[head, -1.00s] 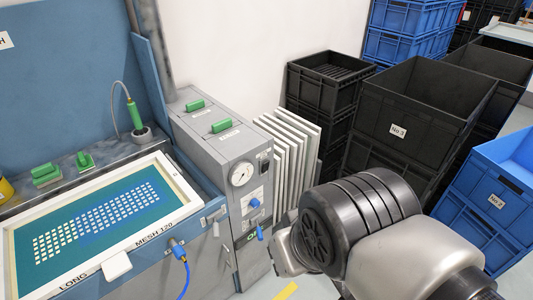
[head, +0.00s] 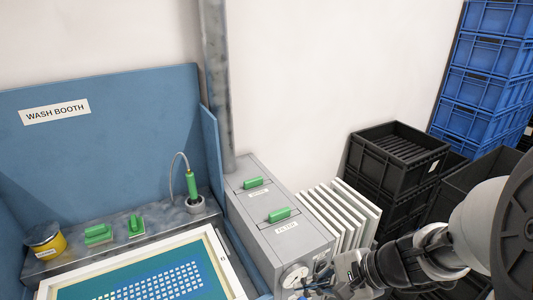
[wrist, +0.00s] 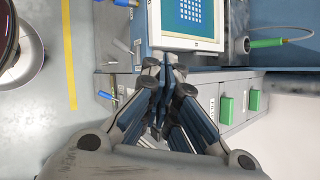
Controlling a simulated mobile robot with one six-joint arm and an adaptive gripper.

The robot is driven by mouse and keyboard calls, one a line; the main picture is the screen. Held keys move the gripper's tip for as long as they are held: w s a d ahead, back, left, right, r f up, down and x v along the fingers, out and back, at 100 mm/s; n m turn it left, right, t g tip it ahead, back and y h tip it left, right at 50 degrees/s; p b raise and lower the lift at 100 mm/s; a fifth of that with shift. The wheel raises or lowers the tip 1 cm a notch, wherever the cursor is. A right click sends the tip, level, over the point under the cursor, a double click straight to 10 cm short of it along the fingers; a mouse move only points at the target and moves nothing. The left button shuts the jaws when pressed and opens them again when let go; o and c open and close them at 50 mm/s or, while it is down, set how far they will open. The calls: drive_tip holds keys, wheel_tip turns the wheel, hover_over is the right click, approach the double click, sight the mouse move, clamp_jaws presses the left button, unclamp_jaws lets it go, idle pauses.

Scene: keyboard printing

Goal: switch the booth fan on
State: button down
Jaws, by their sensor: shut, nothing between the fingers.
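The wash booth (head: 150,110) has a blue back wall with a "WASH BOOTH" sign. A grey cabinet (head: 250,235) with two green handles (head: 279,215) on top adjoins its right side. The cabinet's round gauge (head: 294,276) shows at the bottom edge in the head view. The rest of its front is out of view or behind my arm, and I cannot make out a fan switch. My gripper (wrist: 162,72) is shut and empty. In the wrist view its tips appear over the booth edge and cabinet front; contact cannot be told. The cabinet (wrist: 240,85) lies right of it there.
A white-framed screen (head: 222,262) lies in the booth. White panels (head: 345,215) lean by the cabinet. Black crates (head: 385,165) and stacked blue crates (head: 485,75) stand at right. A green spray handle (head: 192,184) and yellow tub (head: 45,243) sit on the booth ledge.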

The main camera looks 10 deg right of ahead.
drive_tip(key=w+d+f+m+t+h, duration=0.2)
drive_tip(key=d+f+m+t, duration=0.4)
drive_tip(key=d+f+m, duration=0.9)
drive_tip(key=shift+d+m+h, duration=0.8)
drive_tip(key=shift+d, duration=0.35)
drive_tip(key=shift+w, duration=0.1)
drive_tip(key=b, duration=0.3)
approach(321, 267)
drive_tip(key=shift+w+f, duration=2.15)
drive_tip(key=shift+f, duration=0.55)
drive_tip(key=shift+a, duration=0.2)
